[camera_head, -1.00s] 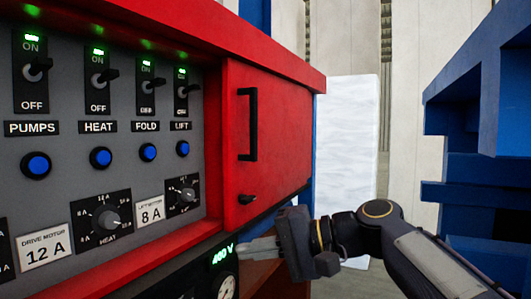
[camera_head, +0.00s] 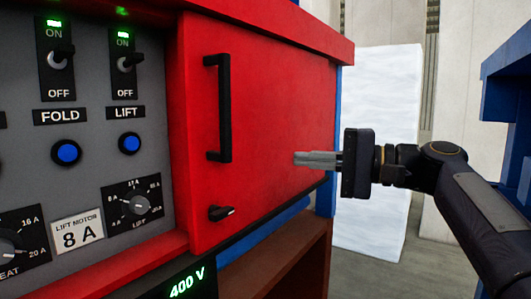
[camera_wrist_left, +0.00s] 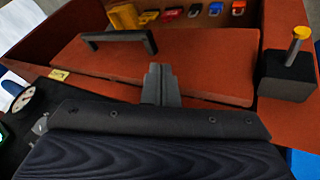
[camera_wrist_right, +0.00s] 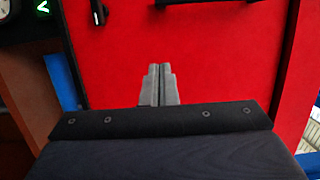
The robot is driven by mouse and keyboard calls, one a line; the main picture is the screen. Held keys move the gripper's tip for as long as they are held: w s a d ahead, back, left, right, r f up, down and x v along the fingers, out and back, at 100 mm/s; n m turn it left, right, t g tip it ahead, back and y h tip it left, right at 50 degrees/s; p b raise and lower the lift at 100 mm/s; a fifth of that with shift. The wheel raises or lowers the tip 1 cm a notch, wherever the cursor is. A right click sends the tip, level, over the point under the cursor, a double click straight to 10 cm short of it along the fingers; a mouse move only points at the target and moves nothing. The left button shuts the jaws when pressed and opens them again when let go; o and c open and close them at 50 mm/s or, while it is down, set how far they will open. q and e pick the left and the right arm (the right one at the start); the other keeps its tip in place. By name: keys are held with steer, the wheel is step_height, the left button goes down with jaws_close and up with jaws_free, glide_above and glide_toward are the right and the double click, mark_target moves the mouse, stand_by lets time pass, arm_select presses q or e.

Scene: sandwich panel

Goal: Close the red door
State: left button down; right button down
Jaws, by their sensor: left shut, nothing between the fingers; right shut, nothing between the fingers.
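The red door (camera_head: 270,90) has a black vertical bar handle (camera_head: 224,108) and a small black latch knob (camera_head: 221,213) below it. It sits at the right end of the red panel and looks flush with the frame. My right gripper (camera_head: 298,159) is shut and empty, with its fingertips in front of the door's right part; whether they touch cannot be told. In the right wrist view its fingers (camera_wrist_right: 159,72) point at the red surface, with the handle (camera_wrist_right: 205,2) at the top. My left gripper (camera_wrist_left: 160,72) is shut and empty, over a brown-red lid.
The panel left of the door carries switches, blue buttons (camera_head: 66,153) and dials (camera_head: 137,205). A blue rack (camera_head: 505,95) stands at the right. In the left wrist view are a lid handle (camera_wrist_left: 118,38), several colored padlocks (camera_wrist_left: 195,11) and a black block (camera_wrist_left: 287,76).

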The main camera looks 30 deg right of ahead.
steer(key=w+a+p, duration=0.4)
steer(key=w+a, duration=0.1)
steer(key=a, duration=0.5)
steer(key=shift+w+p, duration=0.3)
steer(key=shift+w, duration=0.1)
steer(key=shift+s+a, duration=0.1)
steer(key=shift+s, duration=0.05)
